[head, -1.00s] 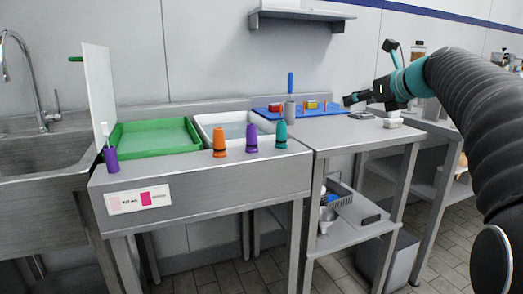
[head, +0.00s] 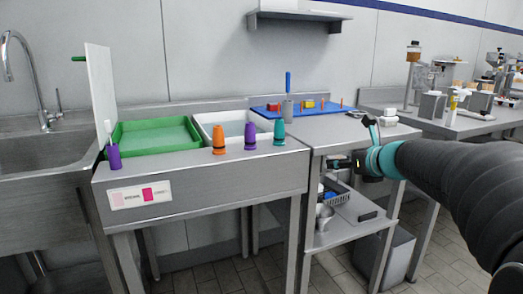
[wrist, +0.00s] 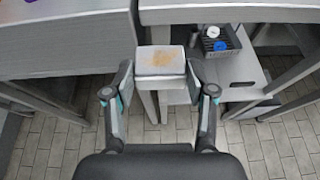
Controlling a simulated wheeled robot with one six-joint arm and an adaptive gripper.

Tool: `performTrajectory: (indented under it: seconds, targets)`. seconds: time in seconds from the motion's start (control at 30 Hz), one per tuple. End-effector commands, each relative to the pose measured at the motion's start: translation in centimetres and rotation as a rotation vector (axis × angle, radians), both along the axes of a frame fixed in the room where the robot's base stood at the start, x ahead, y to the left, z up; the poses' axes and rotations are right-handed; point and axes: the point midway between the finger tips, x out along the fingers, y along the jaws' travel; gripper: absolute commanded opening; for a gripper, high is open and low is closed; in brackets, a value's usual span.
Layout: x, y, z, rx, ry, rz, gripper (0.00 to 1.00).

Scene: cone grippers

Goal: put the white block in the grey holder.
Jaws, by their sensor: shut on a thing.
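A whitish block with an orange-brown stain on its top (wrist: 160,60) sits between the fingertips of my gripper (wrist: 160,79) in the wrist view. My gripper is shut on it, one finger on each side. In the head view my gripper (head: 335,163) hangs in front of the right table, below its top; the block cannot be made out there. A grey cup-like holder (head: 288,110) stands upright on that table with a blue-handled tool in it. It is up and left of my gripper in the head view.
A dark grey basket (head: 336,197) with white and blue things is on the lower shelf (head: 352,212). Orange, purple and teal cones (head: 219,141) line the left table's front. White objects (head: 389,120) sit at right.

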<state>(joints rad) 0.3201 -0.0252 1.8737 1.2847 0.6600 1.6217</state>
Motion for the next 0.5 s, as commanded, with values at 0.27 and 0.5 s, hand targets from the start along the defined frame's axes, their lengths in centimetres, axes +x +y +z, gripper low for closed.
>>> performTrajectory:
  seconds: [0.27,0.5]
  targets:
    - [-1.0,1.7,-10.1,0.004,0.01,-0.024,0.19]
    - [-1.7,2.9,-17.1,0.005,0.011,-0.037,0.19]
